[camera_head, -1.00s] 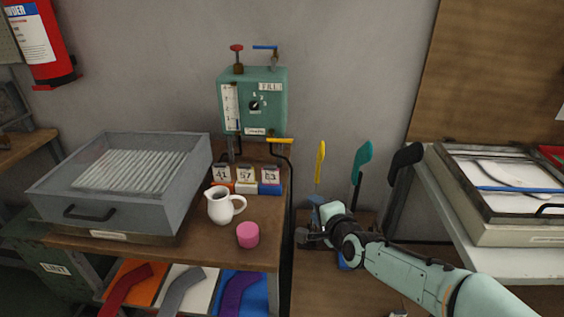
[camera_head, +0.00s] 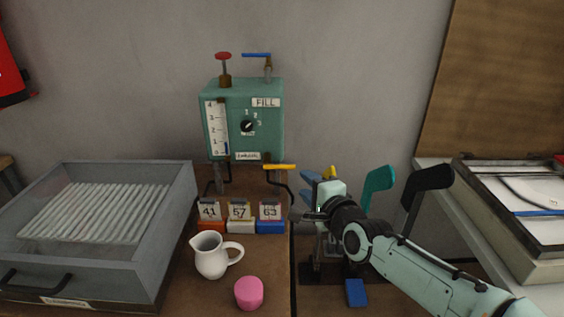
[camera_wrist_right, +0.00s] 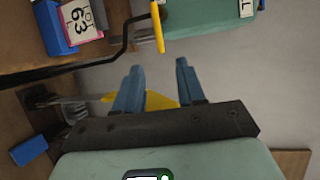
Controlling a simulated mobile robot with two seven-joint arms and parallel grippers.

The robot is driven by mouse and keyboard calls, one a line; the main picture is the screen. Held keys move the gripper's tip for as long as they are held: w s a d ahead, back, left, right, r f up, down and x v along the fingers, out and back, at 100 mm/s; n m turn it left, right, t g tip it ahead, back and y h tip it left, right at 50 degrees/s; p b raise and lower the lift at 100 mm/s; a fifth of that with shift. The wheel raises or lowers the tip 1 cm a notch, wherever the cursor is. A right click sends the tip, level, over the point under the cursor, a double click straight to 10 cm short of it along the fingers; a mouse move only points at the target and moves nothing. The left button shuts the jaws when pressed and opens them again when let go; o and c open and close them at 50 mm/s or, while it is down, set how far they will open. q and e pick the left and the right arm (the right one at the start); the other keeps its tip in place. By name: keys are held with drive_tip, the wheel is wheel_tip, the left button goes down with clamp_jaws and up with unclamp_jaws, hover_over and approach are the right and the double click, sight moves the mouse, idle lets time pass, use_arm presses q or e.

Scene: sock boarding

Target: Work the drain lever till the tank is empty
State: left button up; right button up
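The teal tank (camera_head: 268,135) with its FILL label is on the wall. Its white gauge (camera_head: 215,122) shows a short blue bar near the bottom. A yellow-handled lever (camera_head: 279,167) sits under the tank on a dark bent pipe; it also shows at the top of the wrist view (camera_wrist_right: 157,27). My right gripper (camera_head: 313,177) is just right of the yellow handle and apart from it. In the wrist view its two blue fingers (camera_wrist_right: 158,78) are spread with nothing gripped; a yellow shape shows behind them. My left gripper is out of view.
A blue-handled valve (camera_head: 257,55) and red knob (camera_head: 223,56) top the tank. Number cards (camera_head: 240,212), a white jug (camera_head: 210,256) and a pink cylinder (camera_head: 249,293) stand below. Teal (camera_head: 377,180) and black (camera_head: 430,178) sock forms stand right of my gripper.

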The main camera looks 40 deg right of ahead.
sight(288, 168)
drive_tip(key=b+x, duration=0.1)
drive_tip(key=x, duration=1.1)
drive_tip(key=shift+w+d+f, duration=0.1)
drive_tip(key=shift+w+f, duration=0.1)
drive_tip(key=shift+w, duration=0.1)
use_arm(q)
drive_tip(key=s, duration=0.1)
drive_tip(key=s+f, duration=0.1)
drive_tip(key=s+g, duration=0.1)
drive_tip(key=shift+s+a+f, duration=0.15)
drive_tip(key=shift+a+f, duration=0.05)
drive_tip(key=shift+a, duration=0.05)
use_arm(e)
clamp_jaws()
